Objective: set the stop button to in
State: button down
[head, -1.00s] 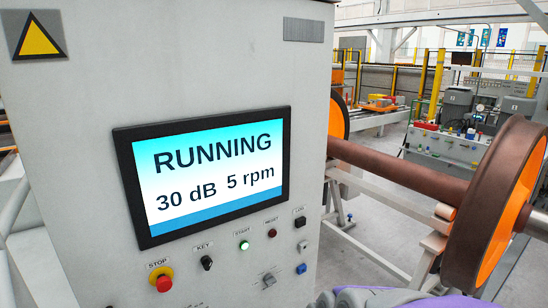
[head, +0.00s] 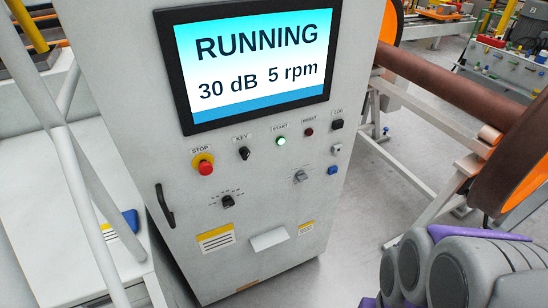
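The stop button (head: 205,167) is a red mushroom head on a yellow ring, under the label STOP on the front of a grey control cabinet (head: 130,60). The red head stands out from its ring. The screen (head: 255,65) above it reads RUNNING, 30 dB, 5 rpm. Grey and purple parts of my arm fill the lower right corner, well away from the button. My gripper's fingers are not in view.
Right of the button are a key switch (head: 244,153), a lit green start button (head: 281,141), a reset button (head: 308,132) and a log button (head: 337,124). A selector knob (head: 227,201) sits below. A wheelset axle (head: 440,85) stands right of the cabinet. White rails (head: 75,130) stand left.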

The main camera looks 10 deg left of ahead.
aim_at(206, 169)
jog(key=u, duration=1.25)
